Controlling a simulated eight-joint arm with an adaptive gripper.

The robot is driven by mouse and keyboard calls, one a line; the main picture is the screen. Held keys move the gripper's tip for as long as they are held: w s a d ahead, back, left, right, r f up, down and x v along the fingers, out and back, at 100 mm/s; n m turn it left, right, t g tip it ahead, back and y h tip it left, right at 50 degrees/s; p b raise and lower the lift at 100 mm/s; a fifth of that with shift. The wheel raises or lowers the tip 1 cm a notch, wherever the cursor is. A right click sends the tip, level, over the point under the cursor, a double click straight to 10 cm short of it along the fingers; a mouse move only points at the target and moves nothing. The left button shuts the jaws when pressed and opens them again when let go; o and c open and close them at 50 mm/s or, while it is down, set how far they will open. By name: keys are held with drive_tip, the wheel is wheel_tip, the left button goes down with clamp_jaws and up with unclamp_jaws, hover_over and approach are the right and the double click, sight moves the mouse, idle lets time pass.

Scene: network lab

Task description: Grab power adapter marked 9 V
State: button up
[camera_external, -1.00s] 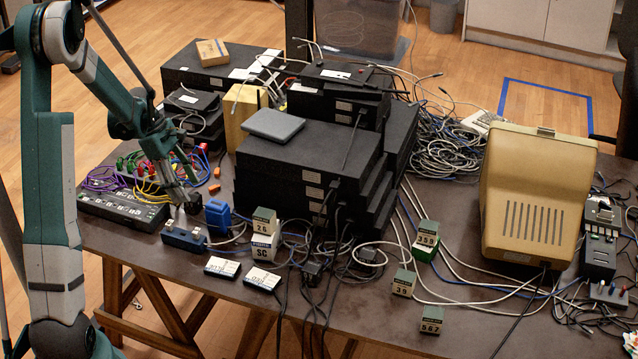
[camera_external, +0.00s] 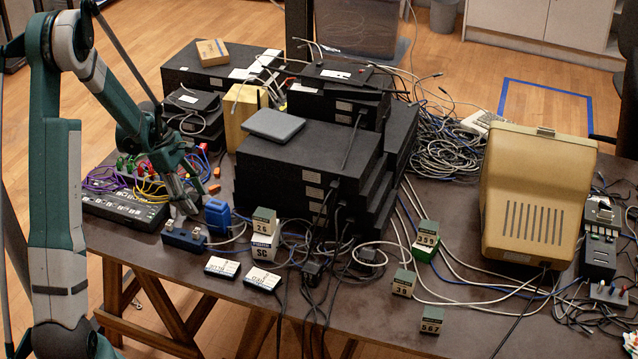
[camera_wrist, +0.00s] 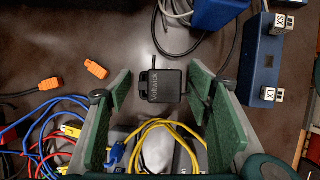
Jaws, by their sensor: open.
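A small black power adapter (camera_wrist: 167,86) with a thin cord and pale lettering lies on the dark table in the wrist view. The lettering is too small to read as 9 V. My gripper (camera_wrist: 158,84) is open, with one green-padded finger on each side of the adapter and a gap visible on both sides. In the external view my gripper (camera_external: 186,205) points down at the table's left part, between the patch panel and a blue case. The adapter is not clearly visible there, hidden by or merging with my fingers.
A blue box (camera_wrist: 262,65) with white cubes on it and a blue case (camera_wrist: 220,12) lie to the right and above in the wrist view. Orange connectors (camera_wrist: 95,68) lie left. Yellow cables (camera_wrist: 165,128) run below the adapter. Stacked black devices (camera_external: 300,165) stand right of the arm.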

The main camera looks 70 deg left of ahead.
sight(197, 195)
drive_tip(key=shift+c, duration=0.2)
drive_tip(key=c, duration=1)
drive_tip(key=shift+r+p, duration=1.1)
drive_tip(key=shift+r, duration=3.9)
